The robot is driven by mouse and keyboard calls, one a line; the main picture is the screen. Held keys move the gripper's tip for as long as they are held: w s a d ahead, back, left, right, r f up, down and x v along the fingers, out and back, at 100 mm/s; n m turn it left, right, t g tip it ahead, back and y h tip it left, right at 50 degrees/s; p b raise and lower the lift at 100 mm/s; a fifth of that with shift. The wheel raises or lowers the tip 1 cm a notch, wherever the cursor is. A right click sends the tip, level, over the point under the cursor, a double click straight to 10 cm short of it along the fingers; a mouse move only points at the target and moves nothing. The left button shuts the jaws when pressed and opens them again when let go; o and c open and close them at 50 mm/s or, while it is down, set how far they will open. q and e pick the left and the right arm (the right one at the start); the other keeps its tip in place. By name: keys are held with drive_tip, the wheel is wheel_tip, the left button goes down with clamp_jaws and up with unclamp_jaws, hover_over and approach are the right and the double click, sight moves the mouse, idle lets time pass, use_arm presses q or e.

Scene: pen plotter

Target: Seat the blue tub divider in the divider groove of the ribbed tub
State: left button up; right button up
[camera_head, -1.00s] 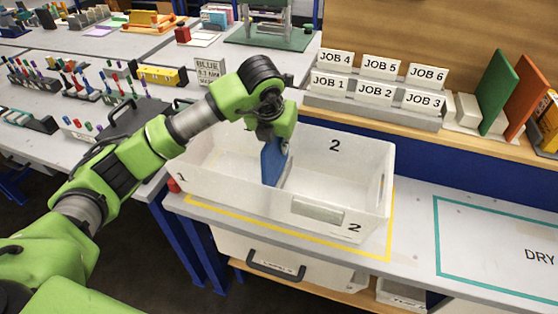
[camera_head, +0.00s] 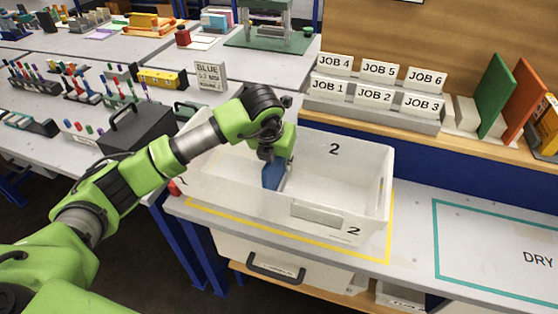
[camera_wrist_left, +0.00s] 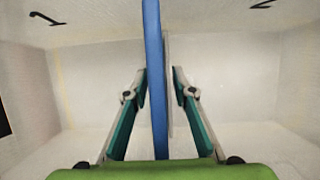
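The ribbed tub (camera_head: 345,175) is a white open bin marked 2, standing on the bench inside a yellow outline. The blue tub divider (camera_head: 272,175) stands upright inside it, its lower part hidden behind the near wall. My left gripper (camera_head: 275,155) is above the divider, down between the tub walls. In the left wrist view, the left gripper (camera_wrist_left: 159,75) has a finger on each side of the blue divider (camera_wrist_left: 155,100), seen edge-on. A pale strip shows between the divider and the right finger. The divider groove cannot be made out. My right gripper is out of view.
Job label cards (camera_head: 374,95) stand on a grey rack behind the tub. Green and orange panels (camera_head: 495,95) stand at the back right. A dark box (camera_head: 135,135) is left of the tub. The teal-outlined bench area (camera_head: 490,240) at right is clear.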

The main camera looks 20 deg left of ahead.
use_arm(q)
drive_tip(key=b+v, duration=0.1)
drive_tip(key=v, duration=1.1)
drive_tip(key=shift+r, duration=0.15)
